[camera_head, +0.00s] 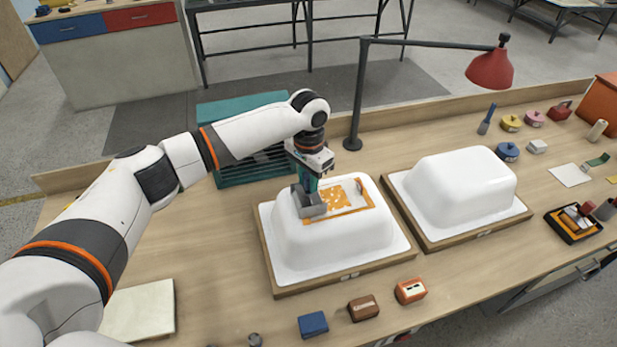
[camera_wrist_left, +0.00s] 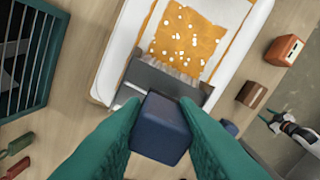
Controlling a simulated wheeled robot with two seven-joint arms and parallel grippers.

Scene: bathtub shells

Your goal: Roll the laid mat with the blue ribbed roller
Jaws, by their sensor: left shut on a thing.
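My left gripper (camera_head: 307,184) is over the left edge of the mat. It is shut on the dark blue handle (camera_wrist_left: 161,128) of a tool with a wide grey head (camera_head: 311,203). In the left wrist view the grey head (camera_wrist_left: 166,84) lies across the mat's end; I cannot tell whether it is ribbed. The mat (camera_head: 352,196), orange with white spots, lies on the left white tub shell (camera_head: 325,236). In the wrist view the mat (camera_wrist_left: 185,35) is bare beyond the head. My right gripper (camera_wrist_left: 270,121) seems to show small at the wrist view's right edge, its jaws unclear.
A second white shell (camera_head: 460,188) stands to the right. A red lamp (camera_head: 490,68) and teal crate (camera_head: 235,150) are behind. Small blue (camera_head: 313,324), brown (camera_head: 363,307) and orange (camera_head: 410,290) blocks lie in front. A dark tray with rollers (camera_head: 573,223) is far right.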

